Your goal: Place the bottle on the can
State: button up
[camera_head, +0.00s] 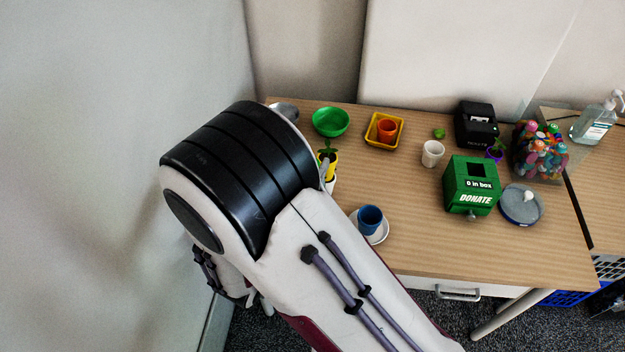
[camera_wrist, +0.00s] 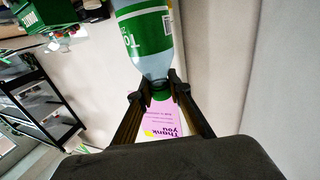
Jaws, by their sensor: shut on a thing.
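In the wrist view, a clear bottle (camera_wrist: 150,58) with a green label and a green cap hangs between the fingers of my gripper (camera_wrist: 158,90). The fingers are shut on its neck, close to the cap. The cap points toward my palm and the body stretches to the top edge, where its far end is cut off. In the head view my own arm hides the gripper and the bottle. I cannot make out the can in either view.
The wooden table (camera_head: 420,240) bears a green bowl (camera_head: 331,122), a yellow dish (camera_head: 372,131) with an orange cup, a white cup (camera_head: 433,154), a blue cup (camera_head: 370,220) on a saucer and a green donation box (camera_head: 459,183). A pink card (camera_wrist: 165,124) shows below the bottle.

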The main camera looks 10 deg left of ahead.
jog(key=shift+f, duration=0.25)
jog(key=shift+f, duration=2)
jog(key=shift+f, duration=0.15)
jog(key=o, duration=0.8)
jog(key=shift+v, duration=6)
